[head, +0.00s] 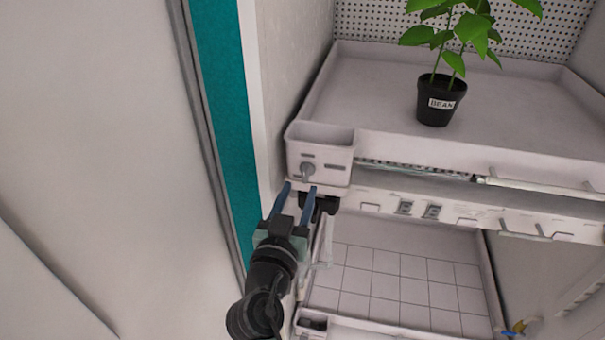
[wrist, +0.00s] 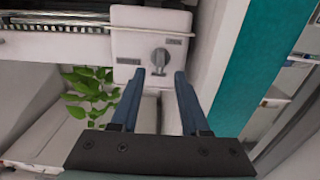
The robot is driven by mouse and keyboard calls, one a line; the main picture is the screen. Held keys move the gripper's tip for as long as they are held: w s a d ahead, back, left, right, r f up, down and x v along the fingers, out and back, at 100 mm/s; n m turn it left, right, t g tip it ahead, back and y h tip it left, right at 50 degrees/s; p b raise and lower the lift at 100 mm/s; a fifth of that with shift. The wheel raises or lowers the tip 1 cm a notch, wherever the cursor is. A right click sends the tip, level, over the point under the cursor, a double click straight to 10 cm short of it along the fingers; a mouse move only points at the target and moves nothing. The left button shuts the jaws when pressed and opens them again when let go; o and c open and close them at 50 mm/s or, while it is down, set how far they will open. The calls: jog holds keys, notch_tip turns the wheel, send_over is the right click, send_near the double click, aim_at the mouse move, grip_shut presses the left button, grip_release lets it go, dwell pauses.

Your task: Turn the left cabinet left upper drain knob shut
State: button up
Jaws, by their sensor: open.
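The drain knob (head: 307,171) is a small grey knob on the front of a white box (head: 320,141) at the left front corner of the upper shelf tray. It also shows in the wrist view (wrist: 160,60), just beyond my fingertips, on the white box face (wrist: 128,44). My gripper (head: 299,190) has blue fingers and is open, with nothing between them. In the wrist view the knob lies ahead of the gap between the fingertips (wrist: 160,76). The fingers appear apart from the knob.
A potted plant labelled BEAN (head: 436,106) stands on the upper tray (head: 540,110). A lower shelf with a grid floor (head: 390,285) lies below. A teal strip (head: 222,100) and pale panel (head: 90,130) are close on the left. A blue-handled valve (head: 517,329) shows low right.

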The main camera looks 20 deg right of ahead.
aim_at(304, 177)
jog(key=shift+p+x, duration=0.35)
jog(key=shift+x, duration=1.7)
grip_shut()
